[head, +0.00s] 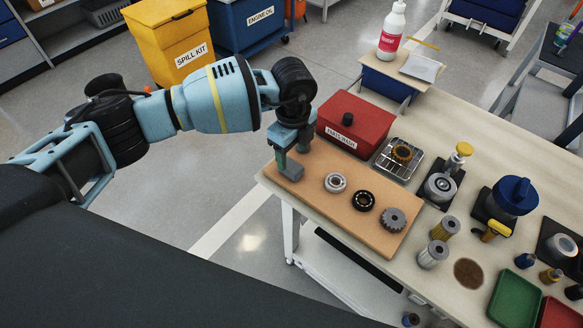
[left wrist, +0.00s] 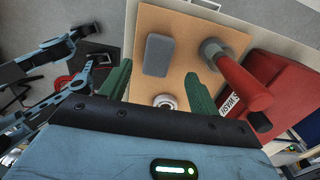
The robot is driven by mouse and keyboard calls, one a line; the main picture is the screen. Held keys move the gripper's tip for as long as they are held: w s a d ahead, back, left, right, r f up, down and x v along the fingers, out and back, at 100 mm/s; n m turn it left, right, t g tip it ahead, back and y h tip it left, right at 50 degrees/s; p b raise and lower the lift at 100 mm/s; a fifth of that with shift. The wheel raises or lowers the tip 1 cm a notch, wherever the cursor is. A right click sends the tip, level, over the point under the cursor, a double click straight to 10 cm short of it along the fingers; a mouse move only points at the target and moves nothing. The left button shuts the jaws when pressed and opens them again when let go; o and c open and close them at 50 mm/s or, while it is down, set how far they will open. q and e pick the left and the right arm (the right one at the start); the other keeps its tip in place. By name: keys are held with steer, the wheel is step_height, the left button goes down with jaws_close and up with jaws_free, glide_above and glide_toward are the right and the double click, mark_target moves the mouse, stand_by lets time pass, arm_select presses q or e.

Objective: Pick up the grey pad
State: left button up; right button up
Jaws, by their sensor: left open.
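The grey pad (left wrist: 160,55) is a flat rounded rectangle lying on the tan board (left wrist: 150,15) near its end, in the left wrist view. In the head view the pad (head: 292,171) shows at the board's left corner, partly covered by my fingers. My left gripper (head: 291,157) is above that corner, pointing down. In the left wrist view its two green fingers (left wrist: 156,72) are apart with nothing held. The pad shows just beyond and between the fingertips. My right gripper is not in view.
A red-handled tool with a grey end (left wrist: 234,80) is close beside one finger. The red parts wash box (head: 353,123) stands behind the board. A bearing ring (head: 335,182), a black bearing (head: 363,201) and a gear (head: 393,219) lie along the board.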

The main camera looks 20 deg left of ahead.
mark_target(291, 165)
arm_select(q)
steer(key=shift+s+a+f, duration=0.1)
steer(key=shift+s+f, duration=0.05)
steer(key=shift+f, duration=2.4)
steer(key=c, duration=1.1)
steer(key=shift+o, duration=0.2)
steer(key=shift+r, duration=0.1)
